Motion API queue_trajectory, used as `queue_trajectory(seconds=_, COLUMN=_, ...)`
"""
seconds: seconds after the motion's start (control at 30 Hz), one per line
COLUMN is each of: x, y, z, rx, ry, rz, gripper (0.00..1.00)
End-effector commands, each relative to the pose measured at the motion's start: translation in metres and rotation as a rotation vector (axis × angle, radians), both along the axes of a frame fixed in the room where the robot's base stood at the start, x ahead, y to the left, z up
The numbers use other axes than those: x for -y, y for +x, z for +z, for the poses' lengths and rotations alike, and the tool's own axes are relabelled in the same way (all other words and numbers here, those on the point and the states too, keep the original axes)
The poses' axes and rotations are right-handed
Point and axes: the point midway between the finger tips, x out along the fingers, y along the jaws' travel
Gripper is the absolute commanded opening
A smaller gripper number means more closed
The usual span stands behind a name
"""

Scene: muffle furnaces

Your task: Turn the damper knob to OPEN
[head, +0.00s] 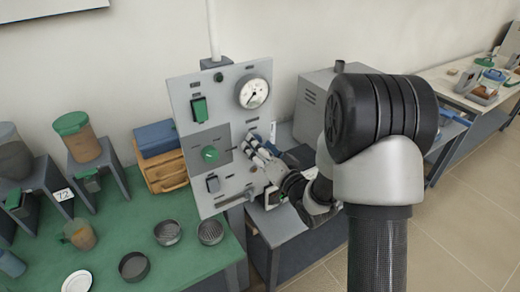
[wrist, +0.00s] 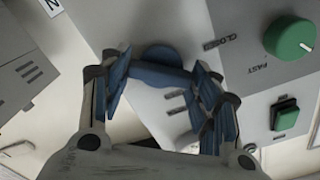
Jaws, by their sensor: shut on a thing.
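The damper knob (wrist: 160,54) is a blue round knob on the grey control panel (head: 208,100). In the wrist view the word CLOSED is printed on the panel to its right. My gripper (wrist: 162,70) is shut on this knob, with blue finger pads on either side of it. In the head view my gripper (head: 256,146) reaches the right edge of the panel and mostly hides the knob. The knob's pointer and the OPEN mark cannot be made out.
The panel also bears a green knob (head: 210,155), a green switch (head: 199,110), a grey switch (head: 213,184) and a round gauge (head: 253,92). A grey furnace-like box (head: 314,97) stands behind my arm. A green table (head: 190,258) with dishes and sieves is at left.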

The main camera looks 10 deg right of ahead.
Motion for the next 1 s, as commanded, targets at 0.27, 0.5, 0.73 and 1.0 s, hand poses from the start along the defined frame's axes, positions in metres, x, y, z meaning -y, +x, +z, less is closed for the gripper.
queue_trajectory(seconds=0.27, x=0.0001, y=0.0001, z=0.0002, rx=-0.08, ry=0.249, rz=0.001, gripper=0.33)
queue_trajectory(seconds=0.5, x=0.0003, y=0.0002, z=-0.0001, rx=-0.152, ry=0.465, rz=0.001, gripper=0.33)
queue_trajectory(seconds=0.73, x=0.0003, y=0.0001, z=-0.0004, rx=-0.212, ry=0.651, rz=0.001, gripper=0.33)
queue_trajectory(seconds=1.0, x=0.0003, y=0.0002, z=-0.0004, rx=-0.261, ry=0.805, rz=0.001, gripper=0.33)
